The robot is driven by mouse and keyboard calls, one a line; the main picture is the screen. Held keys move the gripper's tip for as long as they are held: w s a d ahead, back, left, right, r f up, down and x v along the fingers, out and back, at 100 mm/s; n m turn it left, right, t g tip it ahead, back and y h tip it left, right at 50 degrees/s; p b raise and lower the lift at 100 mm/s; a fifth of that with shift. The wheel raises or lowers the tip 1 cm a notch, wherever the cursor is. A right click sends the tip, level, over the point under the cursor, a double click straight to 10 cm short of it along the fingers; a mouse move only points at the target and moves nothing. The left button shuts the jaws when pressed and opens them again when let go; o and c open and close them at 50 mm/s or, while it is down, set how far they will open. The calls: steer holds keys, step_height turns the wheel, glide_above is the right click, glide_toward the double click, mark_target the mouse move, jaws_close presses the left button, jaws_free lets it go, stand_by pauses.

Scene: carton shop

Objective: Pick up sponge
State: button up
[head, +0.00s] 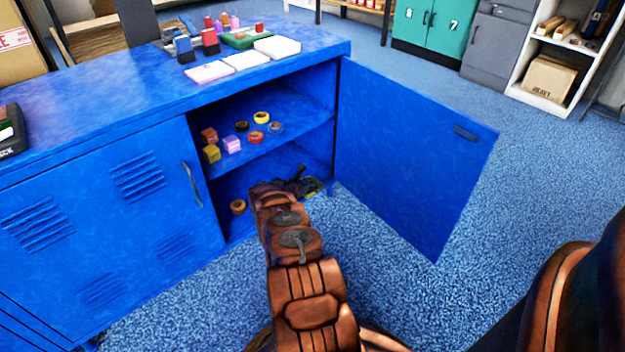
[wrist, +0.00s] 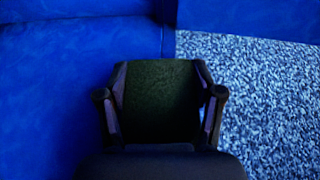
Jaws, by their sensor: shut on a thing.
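My gripper (wrist: 160,104) is shut on the sponge (wrist: 158,100), which shows dark green between the two fingers in the wrist view. The sponge spans the gap between the fingers. In the head view my gripper (head: 303,183) is at the lower front of the open blue cabinet, by the hinge side of the open door. A small yellow-green patch of the sponge (head: 311,186) shows beside the fingers there; my arm hides much of that area. In the wrist view the blue cabinet floor lies to the left and speckled carpet to the right.
The blue cabinet's door (head: 410,150) stands open to the right. The upper shelf (head: 285,135) holds tape rolls and small blocks. A tape roll (head: 238,206) lies on the lower level. White pads (head: 277,47) and stamps lie on the cabinet top. Carpet in front is clear.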

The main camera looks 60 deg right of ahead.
stand_by(0.3)
steer(key=o, duration=1.2)
steer(key=shift+c, duration=0.2)
steer(key=v, duration=1)
steer(key=shift+w+a+r, duration=0.1)
steer(key=shift+w, duration=0.05)
steer(key=shift+v, duration=0.85)
